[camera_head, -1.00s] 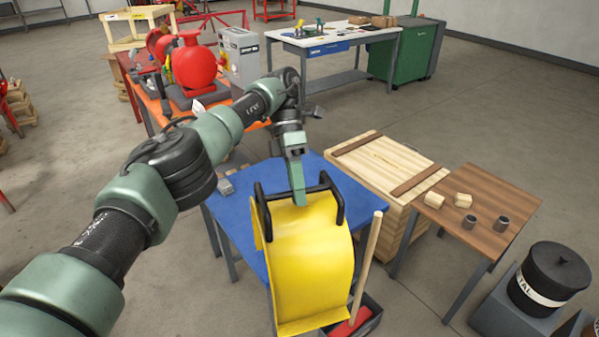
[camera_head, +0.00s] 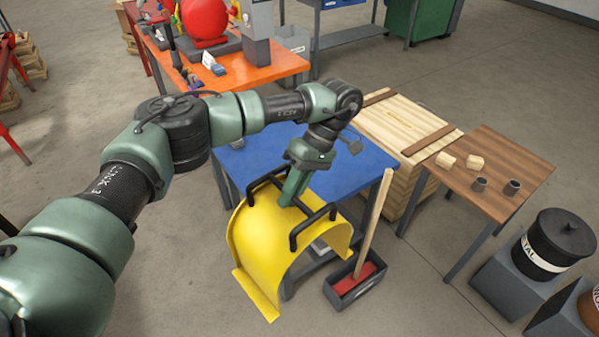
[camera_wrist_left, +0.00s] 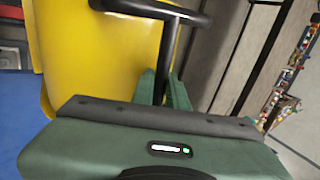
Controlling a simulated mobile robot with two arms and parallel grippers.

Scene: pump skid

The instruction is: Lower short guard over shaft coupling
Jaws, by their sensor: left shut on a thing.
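The short guard (camera_head: 262,238) is a yellow arched cover with black bar handles on top; its side also shows in the left wrist view (camera_wrist_left: 100,60). My left gripper (camera_head: 290,198) is shut on the guard's black handle; the bar passes between the fingers in the left wrist view (camera_wrist_left: 163,90). The guard hangs tilted, open side down, at the near edge of the blue table. A red pump (camera_head: 204,20) stands on the orange bench at the upper left. I cannot make out the shaft coupling. My right gripper is out of view.
The blue table (camera_head: 350,172) lies behind the guard. A grey bin (camera_head: 352,290) with a wooden handle rising from it stands close right. A wooden crate (camera_head: 400,125) and a brown table (camera_head: 510,175) stand farther right. The orange bench (camera_head: 285,64) is beyond, at upper left.

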